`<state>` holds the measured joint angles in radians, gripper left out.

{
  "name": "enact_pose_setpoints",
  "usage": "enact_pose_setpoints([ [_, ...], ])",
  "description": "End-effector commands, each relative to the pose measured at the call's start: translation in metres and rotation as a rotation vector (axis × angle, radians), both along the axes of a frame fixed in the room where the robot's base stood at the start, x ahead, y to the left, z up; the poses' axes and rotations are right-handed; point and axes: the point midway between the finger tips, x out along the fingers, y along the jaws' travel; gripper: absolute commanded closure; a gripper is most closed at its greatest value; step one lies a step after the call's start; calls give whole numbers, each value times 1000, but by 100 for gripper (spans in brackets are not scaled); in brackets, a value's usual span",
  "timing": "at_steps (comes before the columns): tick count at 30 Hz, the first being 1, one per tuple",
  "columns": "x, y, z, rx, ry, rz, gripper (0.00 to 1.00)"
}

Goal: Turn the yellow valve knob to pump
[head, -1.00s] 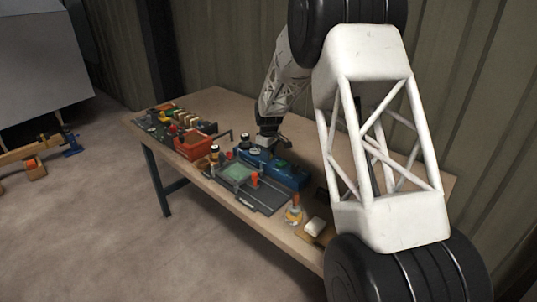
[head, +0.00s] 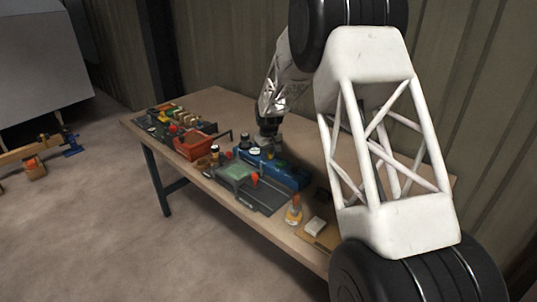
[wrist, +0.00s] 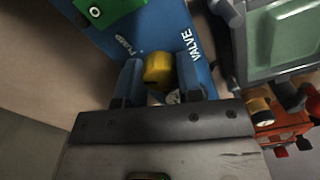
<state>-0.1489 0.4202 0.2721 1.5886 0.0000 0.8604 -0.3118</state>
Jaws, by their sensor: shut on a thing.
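The yellow valve knob (wrist: 158,70) sits on the blue panel (wrist: 160,28), which also shows on the bench in the head view (head: 287,174). My gripper (wrist: 160,80) has one finger on each side of the knob and is shut on it. In the wrist view, white "PUMP" lettering (wrist: 123,45) lies up and left of the knob and "VALVE" lettering (wrist: 190,46) up and right. Another white marking by the right finger is partly covered. I cannot tell which label the knob points to. In the head view my gripper (head: 268,143) is over the panel and the knob is hardly discernible.
A green block with a round button (wrist: 97,11) is on the panel near the knob. A grey fixture with a green plate (head: 238,172) stands in front of the panel. A red bin (head: 190,146) is to the left. An orange-topped bottle (head: 294,212) stands near the front edge.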

Motion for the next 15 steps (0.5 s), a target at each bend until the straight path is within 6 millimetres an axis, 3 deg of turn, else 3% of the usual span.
enact_pose_setpoints([
  [15,0,0,0,0,0,-454,90],
])
